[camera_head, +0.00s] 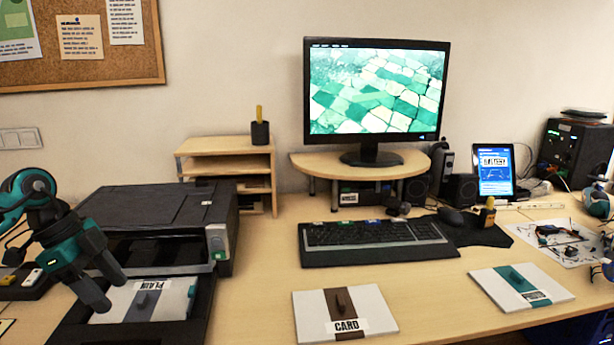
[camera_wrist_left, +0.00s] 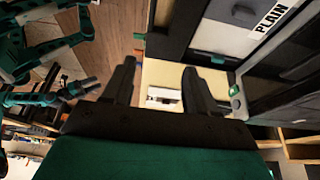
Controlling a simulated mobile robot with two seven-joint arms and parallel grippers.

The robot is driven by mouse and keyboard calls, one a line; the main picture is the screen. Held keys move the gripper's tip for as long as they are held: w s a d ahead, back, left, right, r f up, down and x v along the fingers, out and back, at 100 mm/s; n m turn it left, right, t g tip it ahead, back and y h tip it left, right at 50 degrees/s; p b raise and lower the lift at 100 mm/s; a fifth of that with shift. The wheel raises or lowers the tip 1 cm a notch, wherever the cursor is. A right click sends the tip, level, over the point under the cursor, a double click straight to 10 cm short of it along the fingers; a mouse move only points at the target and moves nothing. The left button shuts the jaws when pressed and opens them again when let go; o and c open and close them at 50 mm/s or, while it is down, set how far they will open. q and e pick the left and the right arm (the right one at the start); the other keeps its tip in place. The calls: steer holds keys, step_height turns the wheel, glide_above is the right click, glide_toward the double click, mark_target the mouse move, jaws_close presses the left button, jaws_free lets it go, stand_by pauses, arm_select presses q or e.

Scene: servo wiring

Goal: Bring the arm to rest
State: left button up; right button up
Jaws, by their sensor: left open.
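My left arm comes in from the left in the head view. Its gripper (camera_head: 113,292) is open, with the fingers pointing down beside and over the left part of the white PLAIN pack (camera_head: 176,298). The left wrist view shows the two fingers (camera_wrist_left: 158,78) spread apart with nothing gripped between them. The PLAIN pack lies in the open tray (camera_head: 196,328) of the black printer (camera_head: 165,208). Teal and dark parts of my right arm (camera_head: 606,268) show at the right edge of the head view; its finger state is unclear.
A CARD pack (camera_head: 367,302) and another pack with a teal band (camera_head: 548,294) lie near the front edge. A keyboard (camera_head: 375,238) and monitor (camera_head: 375,95) stand behind. Loose wired parts lie on a white sheet (camera_head: 562,238) at right. Desk between printer and CARD pack is clear.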

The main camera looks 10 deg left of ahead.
arm_select(q)
steer(key=s+d+f+t+h+p, duration=0.1)
steer(key=d+t+h+p, duration=0.7)
steer(key=d, duration=1.8)
steer(key=s+a+f+n+t+y, duration=0.1)
steer(key=s+a+f+n+y, duration=0.1)
steer(key=s+f+n+y, duration=0.3)
steer(key=s+a+f+n+y, duration=0.3)
steer(key=s+f+n+y, duration=0.2)
steer(key=s+f, duration=0.5)
step_height(320, 180, down, 3)
steer(key=n, duration=0.2)
steer(key=shift+n+t, duration=0.3)
steer(key=shift+t, duration=0.1)
arm_select(e)
steer(key=shift+h, duration=0.5)
steer(key=d+r, duration=0.2)
steer(key=r, duration=0.1)
steer(key=s+r, duration=0.1)
steer(key=shift+d+r, duration=0.2)
steer(key=shift+d, duration=0.2)
arm_select(q)
steer(key=shift+a, duration=0.1)
arm_select(e)
steer(key=shift+s+a, duration=0.1)
arm_select(q)
steer(key=shift+a, duration=0.1)
arm_select(e)
steer(key=shift+a, duration=0.1)
